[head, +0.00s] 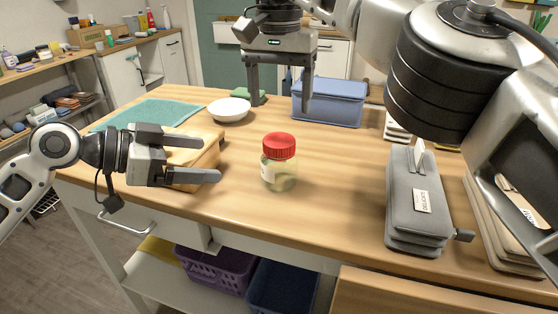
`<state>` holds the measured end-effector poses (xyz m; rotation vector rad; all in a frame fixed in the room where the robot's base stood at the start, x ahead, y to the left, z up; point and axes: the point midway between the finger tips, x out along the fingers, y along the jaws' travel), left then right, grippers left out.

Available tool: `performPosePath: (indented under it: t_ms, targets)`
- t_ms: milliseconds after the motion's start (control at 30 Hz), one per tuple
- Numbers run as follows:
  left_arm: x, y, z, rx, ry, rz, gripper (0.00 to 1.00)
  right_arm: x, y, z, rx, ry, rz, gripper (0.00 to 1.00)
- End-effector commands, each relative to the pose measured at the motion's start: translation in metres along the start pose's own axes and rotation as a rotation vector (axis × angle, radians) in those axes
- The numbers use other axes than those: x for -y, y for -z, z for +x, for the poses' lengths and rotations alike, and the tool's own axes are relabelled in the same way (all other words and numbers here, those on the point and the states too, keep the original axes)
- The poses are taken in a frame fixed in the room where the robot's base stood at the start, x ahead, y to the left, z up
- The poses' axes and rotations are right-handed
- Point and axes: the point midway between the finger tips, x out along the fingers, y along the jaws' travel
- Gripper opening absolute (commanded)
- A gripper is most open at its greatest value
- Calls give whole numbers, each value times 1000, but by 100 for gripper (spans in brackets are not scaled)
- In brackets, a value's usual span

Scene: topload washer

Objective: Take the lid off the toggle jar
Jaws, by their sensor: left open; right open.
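The toggle jar (279,174) is a clear glass jar with a pale label. My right gripper (280,88) is open and empty, above and behind the lid, fingers pointing down. Neither gripper touches the jar.
A wooden block (205,172) lies behind my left gripper, beside a teal cloth (150,114). A white bowl (229,110) and a blue basket (330,105) stand further back. A grey case (414,200) stands to the right. The counter (335,185) around the jar is clear.

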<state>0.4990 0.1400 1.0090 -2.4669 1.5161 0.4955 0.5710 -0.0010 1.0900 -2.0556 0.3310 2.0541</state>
Motion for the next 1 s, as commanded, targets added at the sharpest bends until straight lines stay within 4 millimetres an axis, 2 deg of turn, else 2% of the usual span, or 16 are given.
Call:
performPosePath:
  t_ms: [600, 800, 1000]
  targets:
    - [0, 2, 118, -3, 0, -1, 88, 1, 0, 1, 3, 5, 1, 72]
    - [1, 2, 139, -3, 2, -1, 88, 1, 0, 1, 3, 5, 1, 72]
    - [0, 1, 146, -2, 2, 0, 88, 1, 0, 1, 4, 5, 1, 72]
